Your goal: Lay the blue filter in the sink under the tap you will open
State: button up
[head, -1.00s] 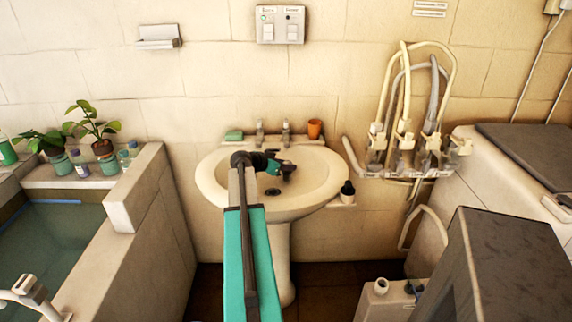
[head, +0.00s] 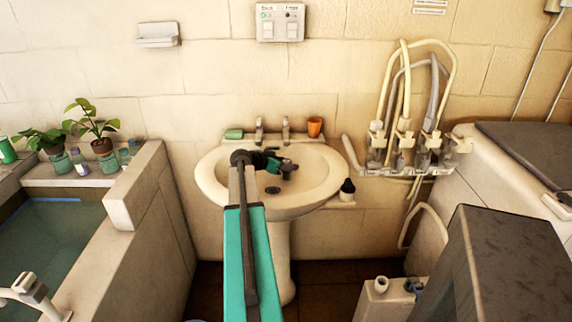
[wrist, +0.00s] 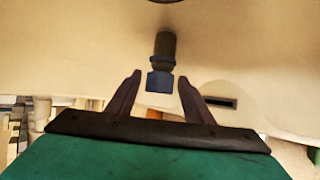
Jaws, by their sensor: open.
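The white sink (head: 323,184) is on its pedestal at the wall, with two taps, the left tap (head: 259,130) and the right tap (head: 286,130), on its back rim. My gripper (head: 288,168) is over the bowl, and its fingers are apart. The wrist view shows the fingers (wrist: 160,88) with a dark piece with a blue collar and blue end, apparently the blue filter (wrist: 160,80), between them in the picture. Gaps show on both sides of it. I cannot tell whether it rests on the bowl. In the head view my gripper seems to hide it.
The drain (head: 272,190) shows in the bowl. An orange cup (head: 315,127) and green soap (head: 234,134) are on the back rim. A dark bottle (head: 347,190) stands on a ledge at right. A hose rack (head: 408,165) is further right; a tub wall (head: 125,205) is at left.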

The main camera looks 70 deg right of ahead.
jog(key=shift+r, duration=0.15)
jog(key=b+v, duration=0.1)
jog(key=v, duration=1.1)
jog(key=shift+b, duration=0.3)
